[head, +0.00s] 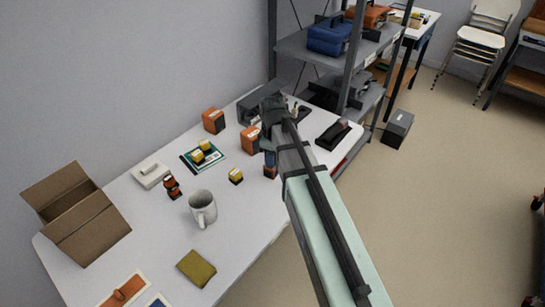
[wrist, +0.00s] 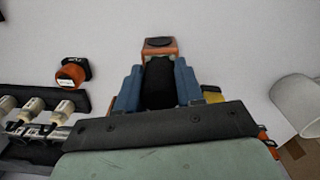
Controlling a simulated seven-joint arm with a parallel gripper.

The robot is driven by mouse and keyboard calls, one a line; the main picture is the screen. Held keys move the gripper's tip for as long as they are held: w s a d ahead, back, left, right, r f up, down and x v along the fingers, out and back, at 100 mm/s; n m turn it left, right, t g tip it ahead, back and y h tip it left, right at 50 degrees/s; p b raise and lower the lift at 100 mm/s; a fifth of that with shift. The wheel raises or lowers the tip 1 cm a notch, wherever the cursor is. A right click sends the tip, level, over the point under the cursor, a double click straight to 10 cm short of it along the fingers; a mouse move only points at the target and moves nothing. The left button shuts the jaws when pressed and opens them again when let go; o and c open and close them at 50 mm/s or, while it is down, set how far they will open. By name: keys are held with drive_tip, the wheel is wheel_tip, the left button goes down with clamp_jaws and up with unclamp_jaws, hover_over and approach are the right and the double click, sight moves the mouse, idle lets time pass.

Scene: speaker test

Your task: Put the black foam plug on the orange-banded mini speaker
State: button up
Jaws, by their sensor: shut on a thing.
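My gripper (head: 270,158) hangs over the right part of the white table. In the wrist view its blue fingers (wrist: 158,88) are shut on the black foam plug (wrist: 158,82), which sits between them. An orange-and-black block (wrist: 158,46) with a dark top shows just past the fingertips; it also shows below my gripper in the head view (head: 270,172). I cannot tell whether plug and block touch. A rounder orange-and-black piece (wrist: 70,74) lies to the left in the wrist view. I cannot tell for sure which piece is the orange-banded mini speaker.
A white mug (head: 202,208), a small yellow-and-black block (head: 236,176) and stacked orange-and-black pieces (head: 172,187) stand left of my gripper. Orange boxes (head: 213,120) stand behind. A black rack (wrist: 42,98) holds pale parts. An open cardboard box (head: 83,220) stands far left.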

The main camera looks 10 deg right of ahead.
drive_tip(key=o, duration=1)
drive_tip(key=shift+f, duration=0.1)
wheel_tip(320, 180, up, 12)
drive_tip(key=shift+r, duration=0.15)
idle(0.4)
idle(0.3)
